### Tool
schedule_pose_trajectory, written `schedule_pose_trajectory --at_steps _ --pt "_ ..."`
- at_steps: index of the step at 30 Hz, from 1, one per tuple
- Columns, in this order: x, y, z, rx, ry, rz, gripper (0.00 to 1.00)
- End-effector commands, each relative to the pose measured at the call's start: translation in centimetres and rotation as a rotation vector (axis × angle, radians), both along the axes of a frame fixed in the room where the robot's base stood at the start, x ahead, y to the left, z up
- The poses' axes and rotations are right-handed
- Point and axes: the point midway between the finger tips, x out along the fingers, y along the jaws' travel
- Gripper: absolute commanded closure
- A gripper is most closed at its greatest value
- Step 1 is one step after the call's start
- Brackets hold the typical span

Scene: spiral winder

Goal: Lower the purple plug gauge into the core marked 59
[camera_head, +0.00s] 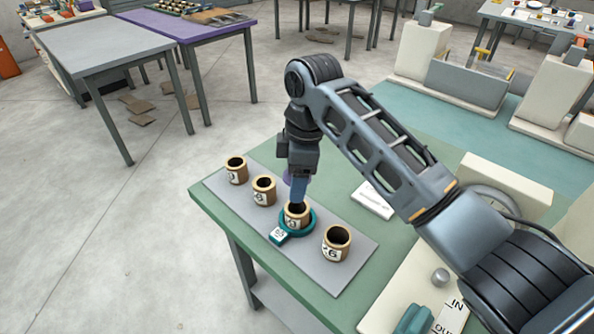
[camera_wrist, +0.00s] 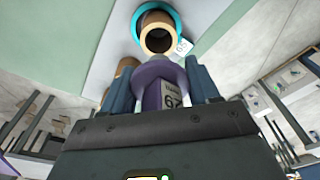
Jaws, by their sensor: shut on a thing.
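The purple plug gauge (camera_wrist: 152,80) is held between the blue fingers of my gripper (camera_wrist: 165,70), with a white label that seems to read 67. In the head view my gripper (camera_head: 299,190) points down over a tan core (camera_head: 296,222) ringed by a teal collar (camera_head: 312,221); only a bit of purple (camera_head: 287,179) shows there. The same core (camera_wrist: 157,40) lies beyond the gauge's tip in the wrist view, its dark bore open. The tip looks outside the bore; the gap is hard to judge. The core's number is partly hidden, its last digit looking like 9.
Several tan cores stand in a row on a grey plate (camera_head: 225,197): two to the left, and one (camera_head: 336,243) marked 76 or similar to the right. The collar carries a white tag (camera_head: 279,235). A white card (camera_head: 373,199) lies behind on the green table (camera_head: 340,165).

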Motion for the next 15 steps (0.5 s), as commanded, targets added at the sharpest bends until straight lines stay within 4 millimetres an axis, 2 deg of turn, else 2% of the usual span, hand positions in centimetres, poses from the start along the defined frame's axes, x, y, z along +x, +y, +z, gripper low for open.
schedule_pose_trajectory --at_steps 15 --pt "0.0 0.0 -3.6 -0.001 -0.002 0.001 0.72"
